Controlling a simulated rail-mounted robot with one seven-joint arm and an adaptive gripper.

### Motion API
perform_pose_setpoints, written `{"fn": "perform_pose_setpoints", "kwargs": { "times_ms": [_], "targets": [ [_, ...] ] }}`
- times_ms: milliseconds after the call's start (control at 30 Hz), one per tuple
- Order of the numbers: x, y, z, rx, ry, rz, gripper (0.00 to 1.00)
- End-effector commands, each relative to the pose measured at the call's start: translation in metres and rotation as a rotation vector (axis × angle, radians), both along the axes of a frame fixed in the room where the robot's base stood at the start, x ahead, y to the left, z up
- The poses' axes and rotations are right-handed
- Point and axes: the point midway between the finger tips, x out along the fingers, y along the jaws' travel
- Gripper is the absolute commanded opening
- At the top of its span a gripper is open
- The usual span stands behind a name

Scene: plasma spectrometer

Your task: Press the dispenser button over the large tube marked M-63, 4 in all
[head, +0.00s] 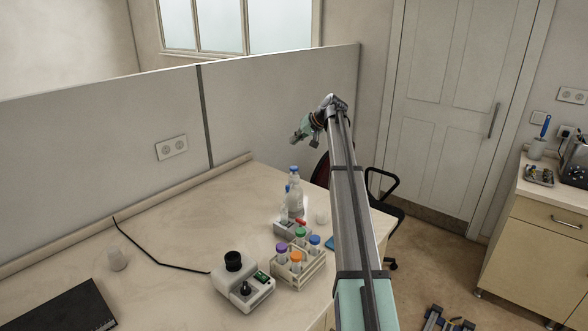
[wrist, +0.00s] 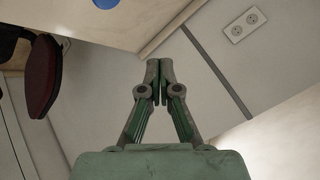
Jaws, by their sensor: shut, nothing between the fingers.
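My gripper (head: 297,138) is raised in the air above the far end of the desk, well apart from the tubes. In the wrist view its fingers (wrist: 159,70) are shut together with nothing between them. A wooden rack (head: 300,272) on the desk holds tubes with purple (head: 281,248), green (head: 300,233), orange (head: 296,256) and blue (head: 314,240) caps. No M-63 marking is readable. Clear bottles with blue tops (head: 294,198) stand behind the rack; I cannot tell whether one is the dispenser, and no button is distinct.
A small grey box (head: 291,230) sits between rack and bottles. A partition (head: 110,120) backs the desk. A red chair (wrist: 38,75) is beyond its edge. The left desk middle is mostly clear.

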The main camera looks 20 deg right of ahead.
Motion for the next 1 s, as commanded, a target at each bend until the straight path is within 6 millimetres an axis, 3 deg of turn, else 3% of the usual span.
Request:
{"fn": "perform_pose_setpoints", "kwargs": {
  "times_ms": [600, 1000],
  "targets": [
    [-0.001, 0.0, -0.069, 0.001, 0.0, -0.001, 0.0],
    [0.0, 0.0, -0.084, 0.0, -0.001, -0.001, 0.0]
  ]
}}
